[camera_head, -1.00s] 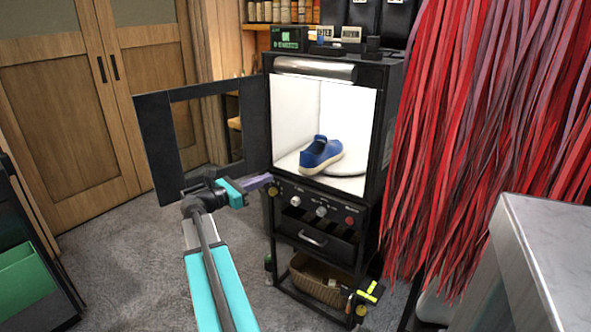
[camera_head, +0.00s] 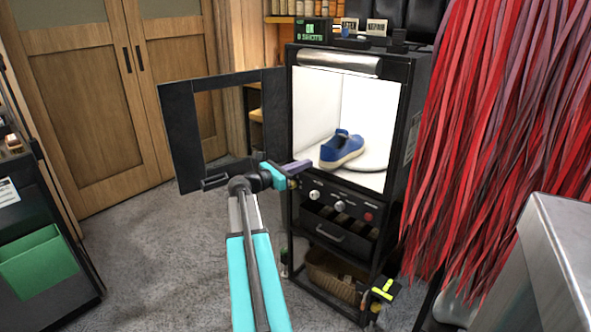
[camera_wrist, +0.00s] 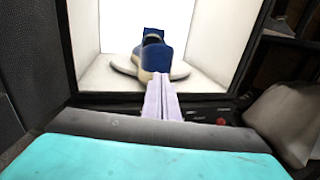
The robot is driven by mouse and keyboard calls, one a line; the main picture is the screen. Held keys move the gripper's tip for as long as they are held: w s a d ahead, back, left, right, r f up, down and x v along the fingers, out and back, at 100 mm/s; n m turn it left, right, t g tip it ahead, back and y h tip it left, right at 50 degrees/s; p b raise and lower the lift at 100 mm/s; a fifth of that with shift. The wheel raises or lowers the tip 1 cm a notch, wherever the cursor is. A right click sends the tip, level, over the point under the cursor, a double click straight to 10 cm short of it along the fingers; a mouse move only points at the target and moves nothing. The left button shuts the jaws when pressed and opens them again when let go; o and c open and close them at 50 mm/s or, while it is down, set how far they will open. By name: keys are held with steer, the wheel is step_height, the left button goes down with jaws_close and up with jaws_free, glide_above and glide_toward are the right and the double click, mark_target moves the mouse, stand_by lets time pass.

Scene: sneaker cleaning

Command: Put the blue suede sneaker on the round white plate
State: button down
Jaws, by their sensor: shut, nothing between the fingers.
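The blue suede sneaker (camera_head: 342,150) with a pale sole sits inside the lit white box. In the wrist view the sneaker (camera_wrist: 153,55) stands upright on the round white plate (camera_wrist: 181,71), one end towards me and reaching the plate's near edge. The plate (camera_head: 372,163) also shows to the right of the sneaker in the head view. My gripper (camera_head: 303,167) is shut and empty at the lower left of the box opening. In the wrist view its pale purple fingers (camera_wrist: 160,88) point at the sneaker and cover part of its near end; whether they touch is unclear.
The box's black door (camera_head: 178,140) stands open to the left. A control panel (camera_head: 340,203) with knobs lies below the opening. Red strips (camera_head: 480,130) hang at the right, and a grey metal counter (camera_head: 560,225) stands at the front right.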

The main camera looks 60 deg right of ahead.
mark_target(323, 158)
steer(key=shift+x, duration=2.55)
steer(key=p+x, duration=0.4)
steer(key=x, duration=0.8)
steer(key=shift+d, duration=0.1)
steer(key=p+v, duration=0.1)
steer(key=v, duration=1.1)
steer(key=shift+w+a, duration=0.1)
steer(key=shift+a, duration=0.2)
steer(key=shift+w+a, duration=0.35)
steer(key=shift+a, duration=0.3)
